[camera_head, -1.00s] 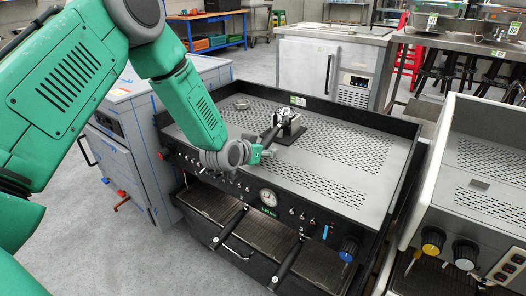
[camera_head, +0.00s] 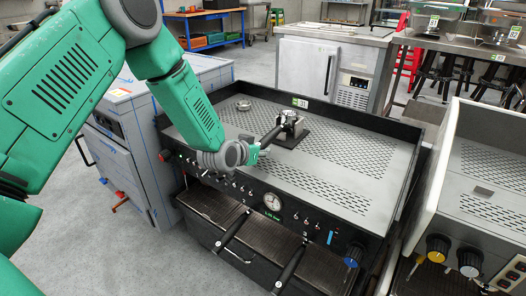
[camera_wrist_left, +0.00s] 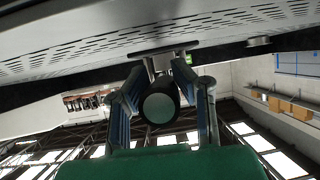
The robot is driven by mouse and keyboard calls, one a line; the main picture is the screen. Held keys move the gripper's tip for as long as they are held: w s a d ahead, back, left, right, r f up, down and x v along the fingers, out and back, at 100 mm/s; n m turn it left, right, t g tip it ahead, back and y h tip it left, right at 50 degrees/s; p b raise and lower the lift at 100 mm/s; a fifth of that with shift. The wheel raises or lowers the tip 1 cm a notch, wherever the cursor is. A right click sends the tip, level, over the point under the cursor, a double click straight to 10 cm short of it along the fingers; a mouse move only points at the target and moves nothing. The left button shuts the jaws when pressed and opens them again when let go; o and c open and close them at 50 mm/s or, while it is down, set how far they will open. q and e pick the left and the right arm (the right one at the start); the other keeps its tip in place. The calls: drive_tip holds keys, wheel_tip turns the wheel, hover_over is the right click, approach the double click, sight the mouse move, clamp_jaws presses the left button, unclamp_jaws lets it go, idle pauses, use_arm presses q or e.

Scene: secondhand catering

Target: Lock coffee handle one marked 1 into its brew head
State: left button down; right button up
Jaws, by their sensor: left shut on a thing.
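Coffee handle one has a black grip (camera_head: 270,137) and a metal head (camera_head: 289,120). The head rests in a small dark stand on top of the espresso machine (camera_head: 330,150). My left gripper (camera_head: 262,149) reaches over the machine's front edge and is shut on the grip's near end. In the left wrist view the round end of the grip (camera_wrist_left: 160,104) lies between both fingers. The number mark cannot be read. The machine's left front bay (camera_head: 205,200) shows no handle; its brew head is hidden under the front panel. My right gripper is not in view.
Two more black handles (camera_head: 231,229) (camera_head: 290,268) stick out from the machine's front. A round metal dish (camera_head: 243,105) sits on its top. A raised rim surrounds the top. A white-sided machine (camera_head: 478,185) stands close on the right, a wrapped cabinet (camera_head: 135,120) on the left.

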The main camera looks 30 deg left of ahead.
sight(269, 137)
use_arm(q)
drive_tip(key=shift+a+r, duration=0.1)
drive_tip(key=shift+a, duration=0.1)
drive_tip(key=shift+d+r, duration=0.15)
drive_tip(key=shift+d, duration=0.35)
drive_tip(key=shift+d+r, duration=0.2)
drive_tip(key=shift+r, duration=0.1)
drive_tip(key=shift+r+p, duration=0.2)
drive_tip(key=shift+p, duration=0.2)
drive_tip(key=shift+a+r+p, duration=0.55)
drive_tip(key=shift+r+p, duration=0.05)
drive_tip(key=shift+p, duration=0.05)
drive_tip(key=shift+d+r+p, duration=0.2)
drive_tip(key=shift+r+p, duration=0.15)
drive_tip(key=shift+r, duration=0.15)
drive_tip(key=shift+d+r+p, duration=0.2)
drive_tip(key=shift+r+p, duration=0.1)
drive_tip(key=shift+r, duration=0.15)
drive_tip(key=shift+r+p, duration=0.3)
drive_tip(key=shift+r, duration=0.05)
drive_tip(key=shift+a+r+p, duration=0.25)
drive_tip(key=shift+r+p, duration=0.2)
drive_tip(key=shift+r, duration=0.05)
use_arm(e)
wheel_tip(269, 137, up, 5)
